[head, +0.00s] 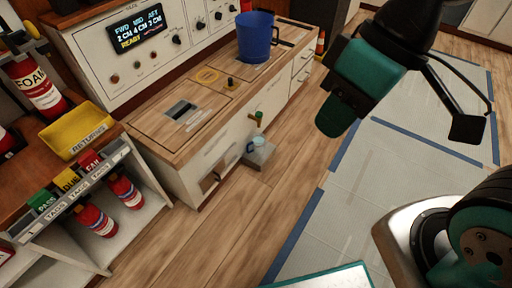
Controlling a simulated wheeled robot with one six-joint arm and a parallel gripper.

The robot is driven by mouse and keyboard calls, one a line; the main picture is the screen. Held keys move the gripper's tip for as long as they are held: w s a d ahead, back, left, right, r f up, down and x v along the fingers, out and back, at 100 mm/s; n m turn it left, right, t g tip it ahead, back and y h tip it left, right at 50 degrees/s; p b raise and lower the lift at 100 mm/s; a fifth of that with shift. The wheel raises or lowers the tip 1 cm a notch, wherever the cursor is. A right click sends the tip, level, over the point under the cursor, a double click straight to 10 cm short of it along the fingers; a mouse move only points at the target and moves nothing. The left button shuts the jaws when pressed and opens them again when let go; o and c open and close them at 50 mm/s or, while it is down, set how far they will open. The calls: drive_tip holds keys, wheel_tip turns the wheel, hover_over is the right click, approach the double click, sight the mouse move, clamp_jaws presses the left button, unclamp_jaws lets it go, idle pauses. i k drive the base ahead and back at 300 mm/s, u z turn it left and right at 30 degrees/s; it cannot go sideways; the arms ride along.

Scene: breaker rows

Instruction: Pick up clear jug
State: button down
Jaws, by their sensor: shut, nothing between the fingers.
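A small clear jug (257,142) stands on a low grey step under a tap, at the front of the white cabinet. It is small in the view, and I cannot make out its handle. My gripper (337,122), teal and dark, hangs down from the top right over the floor. It is shut and empty, to the right of the jug and apart from it.
A blue jug (255,38) is on the wooden counter. A yellow returns bin (78,134) and several extinguishers are at left. Wooden floor (235,225) is clear in front.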

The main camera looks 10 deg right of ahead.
sight(256, 146)
drive_tip(key=z, duration=0.4)
drive_tip(key=i, duration=1.6)
drive_tip(key=u, duration=0.15)
